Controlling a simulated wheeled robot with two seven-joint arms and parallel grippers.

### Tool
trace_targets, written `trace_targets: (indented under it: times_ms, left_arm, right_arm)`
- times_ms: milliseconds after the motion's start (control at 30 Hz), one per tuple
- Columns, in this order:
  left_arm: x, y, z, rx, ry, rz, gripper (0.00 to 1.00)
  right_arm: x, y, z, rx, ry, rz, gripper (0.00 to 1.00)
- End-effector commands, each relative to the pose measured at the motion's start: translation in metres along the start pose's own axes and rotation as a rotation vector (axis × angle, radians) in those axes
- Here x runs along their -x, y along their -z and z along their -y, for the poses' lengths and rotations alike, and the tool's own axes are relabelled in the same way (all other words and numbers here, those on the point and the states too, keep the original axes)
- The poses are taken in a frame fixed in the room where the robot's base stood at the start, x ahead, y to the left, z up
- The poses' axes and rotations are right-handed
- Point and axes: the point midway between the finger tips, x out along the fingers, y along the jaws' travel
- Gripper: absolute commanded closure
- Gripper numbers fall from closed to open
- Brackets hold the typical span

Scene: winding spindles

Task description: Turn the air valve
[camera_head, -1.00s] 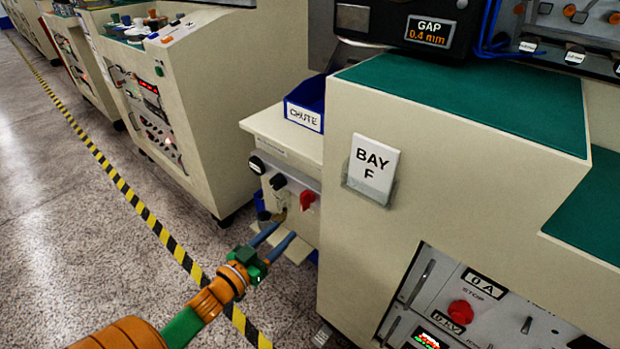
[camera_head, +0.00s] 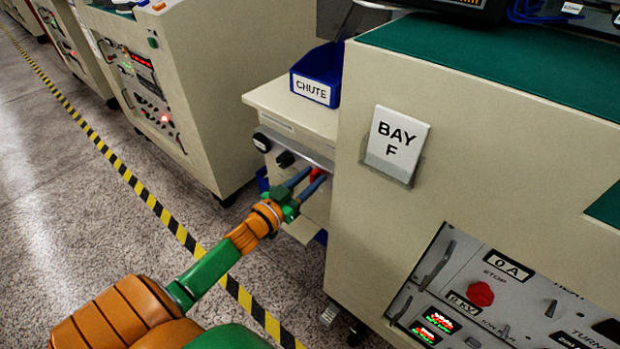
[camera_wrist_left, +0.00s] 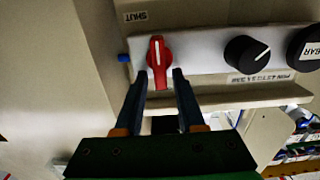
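The air valve's red handle (camera_head: 318,173) is on the pale front panel under the CHUTE shelf, mostly hidden behind my fingers in the head view. In the left wrist view the red handle (camera_wrist_left: 159,62) points along the picture's vertical. My left gripper (camera_head: 309,178) is at the handle. In the wrist view its two dark fingers (camera_wrist_left: 160,74) stand on either side of the handle's lower end, with a narrow gap on each side. Whether the tips overlap the handle in depth is hard to tell. My right gripper is not in view.
A black knob (camera_wrist_left: 246,54) sits beside the valve, with a black round part marked BAR (camera_wrist_left: 306,48) beyond it. A "SHUT" label (camera_wrist_left: 136,16) is near the handle. A blue CHUTE bin (camera_head: 318,75) stands above. The BAY F cabinet (camera_head: 372,225) is close on the right.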

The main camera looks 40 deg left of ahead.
Motion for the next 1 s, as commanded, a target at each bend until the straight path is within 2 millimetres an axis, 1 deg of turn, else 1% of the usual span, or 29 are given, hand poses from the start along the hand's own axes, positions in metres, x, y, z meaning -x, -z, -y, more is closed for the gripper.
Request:
trace_targets:
  times_ms: [33, 67, 100, 133, 367, 567, 767, 1000]
  left_arm:
    - [0.0, 0.0, 0.0, 0.0, 0.0, 0.0, 0.78]
    - [0.0, 0.0, 0.0, 0.0, 0.0, 0.0, 0.86]
    - [0.0, 0.0, 0.0, 0.0, 0.0, 0.0, 0.97]
    - [0.0, 0.0, 0.0, 0.0, 0.0, 0.0, 1.0]
    - [0.0, 0.0, 0.0, -0.003, 0.0, 0.0, 1.0]
    - [0.0, 0.0, -0.001, -0.05, 0.0, 0.0, 1.0]
    - [0.0, 0.001, -0.003, -0.176, 0.001, 0.0, 1.0]
    - [0.0, -0.001, -0.007, -0.398, 0.001, 0.0, 1.0]
  right_arm:
    - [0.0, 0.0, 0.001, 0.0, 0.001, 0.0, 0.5]
    - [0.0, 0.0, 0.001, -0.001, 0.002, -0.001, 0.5]
    - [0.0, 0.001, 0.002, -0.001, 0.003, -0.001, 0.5]
    - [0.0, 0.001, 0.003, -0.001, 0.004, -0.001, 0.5]
    - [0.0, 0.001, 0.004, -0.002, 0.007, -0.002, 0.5]
    - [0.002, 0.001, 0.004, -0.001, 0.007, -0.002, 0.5]
    - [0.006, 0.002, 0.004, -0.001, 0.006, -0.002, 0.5]
    - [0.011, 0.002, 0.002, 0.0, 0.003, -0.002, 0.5]
